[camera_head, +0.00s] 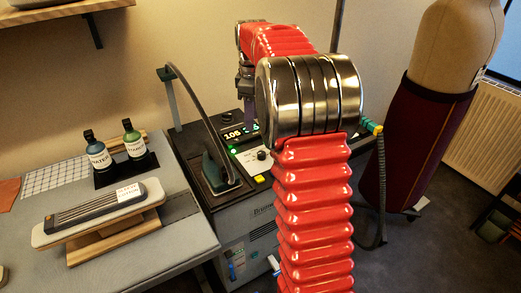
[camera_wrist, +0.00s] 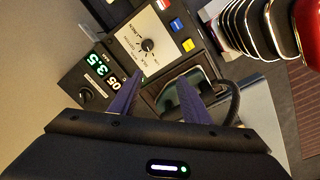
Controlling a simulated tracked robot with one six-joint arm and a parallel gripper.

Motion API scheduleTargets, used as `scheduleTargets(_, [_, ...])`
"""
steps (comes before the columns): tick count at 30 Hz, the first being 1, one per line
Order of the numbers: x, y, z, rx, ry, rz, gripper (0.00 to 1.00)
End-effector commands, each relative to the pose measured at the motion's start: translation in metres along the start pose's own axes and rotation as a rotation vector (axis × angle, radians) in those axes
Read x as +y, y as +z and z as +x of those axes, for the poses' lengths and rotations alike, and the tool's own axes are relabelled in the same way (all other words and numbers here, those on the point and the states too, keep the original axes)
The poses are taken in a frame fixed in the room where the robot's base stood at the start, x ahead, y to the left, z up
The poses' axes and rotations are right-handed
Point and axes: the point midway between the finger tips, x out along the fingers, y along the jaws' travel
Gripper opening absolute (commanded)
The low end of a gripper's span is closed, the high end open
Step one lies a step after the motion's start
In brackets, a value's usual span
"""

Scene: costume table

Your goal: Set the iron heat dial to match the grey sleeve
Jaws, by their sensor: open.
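The heat dial (camera_wrist: 148,46) is a small black knob on a white, lettered plate (camera_wrist: 158,30) in the wrist view; I cannot tell its exact setting. In the head view the dial (camera_head: 262,155) is beside the iron (camera_head: 217,168). The grey sleeve (camera_head: 95,207) lies on a padded sleeve board (camera_head: 152,199) on the left table, with a white tag (camera_head: 130,192) too small to read. My gripper (camera_wrist: 157,95) is open and empty, its purple fingers apart from the dial and below it in the wrist view. In the head view my arm partly hides it.
A lit display reading 105 (camera_head: 232,134) and 3.5 (camera_wrist: 93,66) is on the station, with a second black knob (camera_wrist: 85,95). Coloured buttons (camera_wrist: 176,25) line the plate. Two bottles (camera_head: 97,152) stand in a black tray. A dress form (camera_head: 420,120) stands at right.

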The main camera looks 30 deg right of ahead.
Motion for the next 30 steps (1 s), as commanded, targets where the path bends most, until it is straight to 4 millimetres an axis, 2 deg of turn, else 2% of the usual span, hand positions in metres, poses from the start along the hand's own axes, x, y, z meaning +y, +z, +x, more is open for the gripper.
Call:
scheduleTargets(3, [0.024, 0.009, 0.021, -0.013, -0.027, -0.046, 0.43])
scheduleTargets(9, [0.046, 0.019, 0.04, -0.021, -0.053, -0.101, 0.43])
scheduleTargets(23, [0.049, 0.021, 0.044, -0.022, -0.057, -0.111, 0.43])
scheduleTargets(30, [0.047, 0.022, 0.061, -0.023, -0.059, -0.11, 0.43])
